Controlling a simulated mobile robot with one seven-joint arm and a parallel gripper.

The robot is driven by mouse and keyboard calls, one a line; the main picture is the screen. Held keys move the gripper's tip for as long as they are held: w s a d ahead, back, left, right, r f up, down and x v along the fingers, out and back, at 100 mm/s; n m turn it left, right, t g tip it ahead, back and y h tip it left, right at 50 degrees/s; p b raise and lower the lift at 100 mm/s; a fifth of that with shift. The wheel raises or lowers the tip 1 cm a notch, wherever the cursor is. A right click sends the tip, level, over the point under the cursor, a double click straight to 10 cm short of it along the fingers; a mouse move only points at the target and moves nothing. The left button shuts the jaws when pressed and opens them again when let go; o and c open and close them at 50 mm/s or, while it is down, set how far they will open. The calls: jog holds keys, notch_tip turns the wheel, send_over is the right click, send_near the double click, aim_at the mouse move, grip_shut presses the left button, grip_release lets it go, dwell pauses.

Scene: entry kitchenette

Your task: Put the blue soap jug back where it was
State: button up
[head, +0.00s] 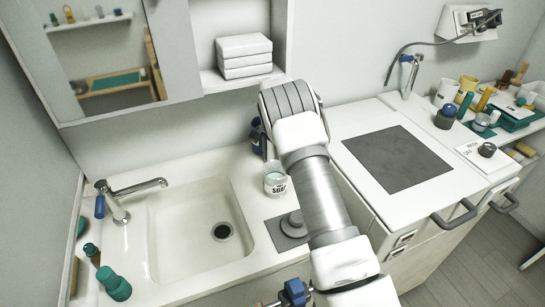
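A dark blue object (257,138), possibly the blue soap jug, shows at the back of the counter, just left of my arm. My arm covers part of it, and I cannot tell whether it stands on the counter or is held. A white cup (275,182) with a "SOAP" label and pale green contents stands on the counter right of the sink. My arm reaches up from the bottom of the head view towards the wall. My gripper is hidden behind my own arm links.
The sink (205,240) is empty, with its faucet (130,195) at the left. A grey plate with a round knob (293,222) lies beside my arm. A dark hob (397,158) is clear. The right counter is crowded. An open cubby holds white boxes (244,57).

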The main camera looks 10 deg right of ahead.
notch_tip(320, 180, up, 12)
jog(key=shift+r+p, duration=0.1)
jog(key=shift+p, duration=0.35)
jog(key=s+r+n+t, duration=0.3)
jog(key=s+r+n, duration=0.2)
jog(key=s+r, duration=1.35)
jog(key=s+n+t, duration=0.2)
jog(key=s+n, duration=0.4)
jog(key=s, duration=1.7)
jog(key=shift+f+t, duration=0.2)
jog(key=shift+t, duration=0.1)
jog(key=shift+r+p, duration=0.7)
